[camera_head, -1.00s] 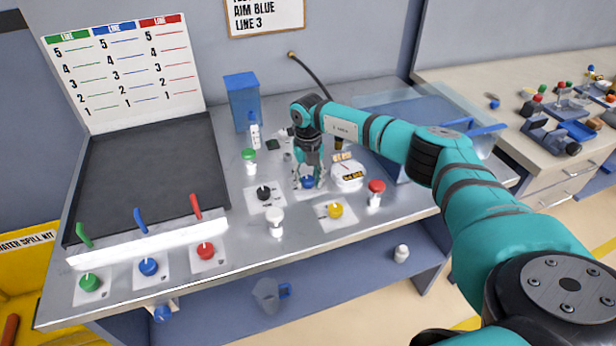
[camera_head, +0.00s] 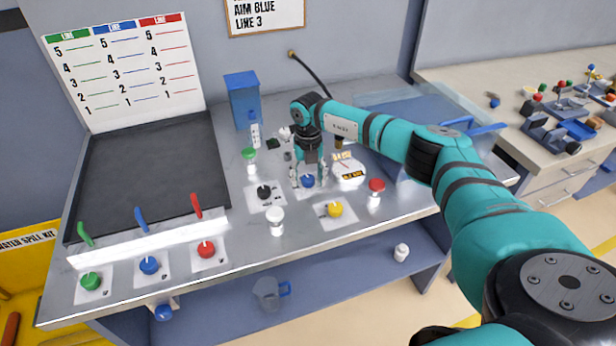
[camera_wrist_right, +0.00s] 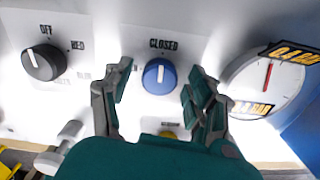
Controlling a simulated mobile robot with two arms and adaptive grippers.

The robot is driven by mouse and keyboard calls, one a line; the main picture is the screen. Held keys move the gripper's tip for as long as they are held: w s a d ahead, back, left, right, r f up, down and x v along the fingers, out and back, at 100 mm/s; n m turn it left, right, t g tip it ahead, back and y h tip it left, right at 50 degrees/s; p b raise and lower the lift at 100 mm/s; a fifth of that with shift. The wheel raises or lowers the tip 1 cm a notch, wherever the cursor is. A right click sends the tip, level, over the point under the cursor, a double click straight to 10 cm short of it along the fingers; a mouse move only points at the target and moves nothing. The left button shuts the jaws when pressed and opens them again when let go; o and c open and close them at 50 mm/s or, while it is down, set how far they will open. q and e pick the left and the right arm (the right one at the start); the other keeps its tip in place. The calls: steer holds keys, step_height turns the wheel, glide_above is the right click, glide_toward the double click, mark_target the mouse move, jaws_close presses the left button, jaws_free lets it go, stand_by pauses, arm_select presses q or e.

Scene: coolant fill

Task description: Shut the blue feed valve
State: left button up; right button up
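The blue valve knob (camera_head: 307,181) sits on a white plate on the metal bench, below my right gripper (camera_head: 308,176). In the right wrist view the blue knob (camera_wrist_right: 159,76) has a white mark pointing up at the word CLOSED. My right gripper (camera_wrist_right: 158,88) is open, with one finger on each side of the knob and a visible gap to it on both sides. The gripper holds nothing. My left gripper is not in view.
A round gauge (camera_wrist_right: 268,82) with 0.4 BAR labels stands right of the knob. A black knob (camera_wrist_right: 43,61) is to its left. A yellow knob (camera_head: 335,209) and a red-capped item (camera_head: 376,190) stand nearer the bench front. A blue box (camera_head: 243,100) stands behind.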

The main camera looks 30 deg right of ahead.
mark_target(308, 178)
step_height(308, 178, up, 12)
stand_by(0.6)
stand_by(0.5)
